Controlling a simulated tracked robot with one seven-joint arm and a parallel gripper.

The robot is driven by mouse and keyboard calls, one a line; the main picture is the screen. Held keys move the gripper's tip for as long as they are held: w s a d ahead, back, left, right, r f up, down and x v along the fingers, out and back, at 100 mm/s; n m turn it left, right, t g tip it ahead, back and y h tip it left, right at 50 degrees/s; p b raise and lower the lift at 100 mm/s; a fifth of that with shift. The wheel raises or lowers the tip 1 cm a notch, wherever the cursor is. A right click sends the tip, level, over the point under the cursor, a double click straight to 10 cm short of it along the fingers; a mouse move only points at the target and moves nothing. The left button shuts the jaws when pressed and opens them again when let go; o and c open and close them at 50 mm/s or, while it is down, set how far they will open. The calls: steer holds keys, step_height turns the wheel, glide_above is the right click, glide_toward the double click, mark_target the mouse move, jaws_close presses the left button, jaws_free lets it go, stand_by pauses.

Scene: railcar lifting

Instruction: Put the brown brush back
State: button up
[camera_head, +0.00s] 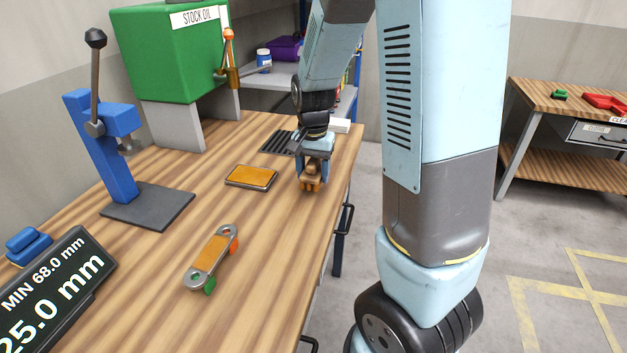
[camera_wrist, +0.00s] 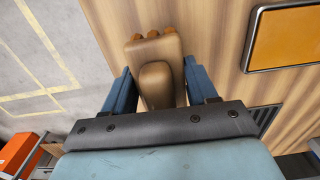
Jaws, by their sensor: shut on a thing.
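The brown brush (camera_head: 311,178) is at my gripper (camera_head: 314,168), near the right edge of the wooden workbench. In the wrist view the brush (camera_wrist: 156,62) sits between the two blue fingers of my gripper (camera_wrist: 160,88), with its orange-brown bristle tufts at the far end. My gripper is shut on it. Whether the tufts touch the bench top or hang just above it, I cannot tell.
An orange pad in a grey tray (camera_head: 251,176) lies left of the brush. A dark slotted plate (camera_head: 277,142) lies behind. A link with orange and green ends (camera_head: 212,257), a blue lever press (camera_head: 105,150) and a green stock oil tank (camera_head: 165,60) share the bench (camera_head: 160,265).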

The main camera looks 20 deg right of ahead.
steer(key=shift+f, duration=1.5)
steer(key=shift+f, duration=0.15)
steer(key=o, duration=1.2)
